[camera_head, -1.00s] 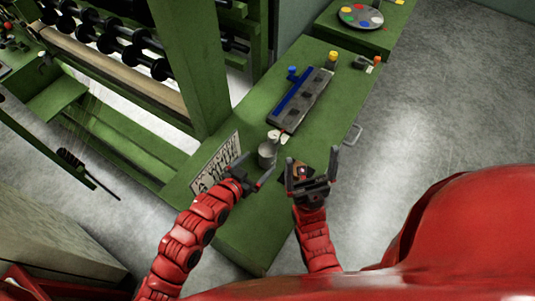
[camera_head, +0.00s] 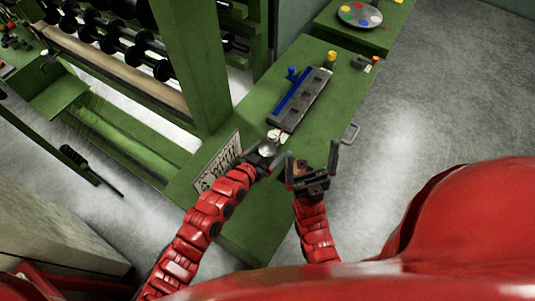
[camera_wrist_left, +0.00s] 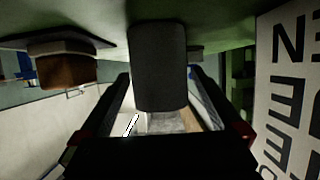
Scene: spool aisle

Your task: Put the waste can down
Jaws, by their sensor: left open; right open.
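The waste can (camera_head: 268,147) is a small grey metal can on the green bench (camera_head: 335,110), beside the lettered sheet. My left gripper (camera_head: 266,154) is at the can, which partly hides behind it. In the left wrist view the can shows as a dark cylinder (camera_wrist_left: 158,65) between the two spread fingers of the left gripper (camera_wrist_left: 160,100). The can's end meets the green surface at the top of that view, where the picture looks inverted. I cannot tell whether the fingers touch it.
A grey rack with a blue strip (camera_head: 300,98) lies beyond the can. A yellow-topped item (camera_head: 331,58) stands behind it. The lettered sheet (camera_head: 220,163) lies at the bench's left edge. A brown block (camera_wrist_left: 62,68) shows in the left wrist view. The bench's right half is mostly clear.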

